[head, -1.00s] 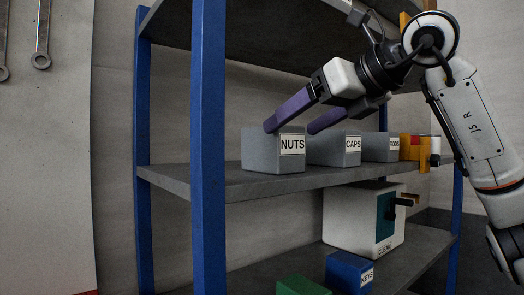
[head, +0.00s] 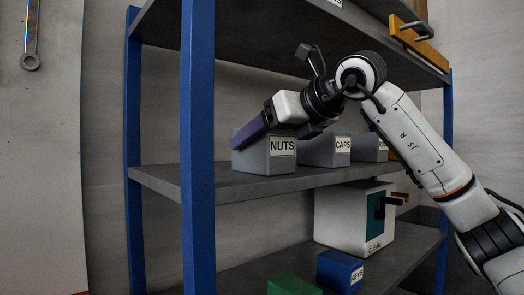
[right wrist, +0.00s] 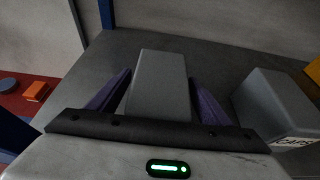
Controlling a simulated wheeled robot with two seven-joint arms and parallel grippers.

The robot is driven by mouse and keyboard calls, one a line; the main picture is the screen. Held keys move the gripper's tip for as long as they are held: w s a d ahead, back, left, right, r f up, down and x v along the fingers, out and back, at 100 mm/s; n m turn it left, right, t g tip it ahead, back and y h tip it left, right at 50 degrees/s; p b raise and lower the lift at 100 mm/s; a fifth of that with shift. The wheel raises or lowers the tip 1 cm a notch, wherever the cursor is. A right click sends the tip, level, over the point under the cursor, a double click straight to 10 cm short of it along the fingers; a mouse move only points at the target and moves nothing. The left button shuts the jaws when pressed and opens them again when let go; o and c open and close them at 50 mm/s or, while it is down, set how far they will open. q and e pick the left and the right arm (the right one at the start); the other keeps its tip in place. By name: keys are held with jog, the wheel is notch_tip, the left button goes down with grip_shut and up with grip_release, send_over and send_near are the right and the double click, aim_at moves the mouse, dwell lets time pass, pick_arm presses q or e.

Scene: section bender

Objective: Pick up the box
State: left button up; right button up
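The grey box labelled NUTS (head: 262,158) sits on the middle shelf at its left end. My right gripper (head: 262,134) is low over this box. One purple finger lies along the box's left side; the other is hidden in the head view. In the right wrist view the grey box (right wrist: 160,85) stands between the two purple fingers, with narrow gaps on both sides, so the gripper (right wrist: 160,78) is open around it. My left gripper is in neither view.
The CAPS box (head: 325,150) stands right of the NUTS box, with another grey box (head: 368,149) beyond. A blue shelf post (head: 198,150) rises in front at left. The upper shelf (head: 270,45) overhangs the arm. A white box (head: 345,220) and blue KEYS box (head: 338,272) stand below.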

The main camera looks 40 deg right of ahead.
jog(key=c, duration=1.1)
jog(key=shift+r, duration=0.1)
jog(key=shift+c, duration=0.3)
jog(key=shift+r, duration=0.15)
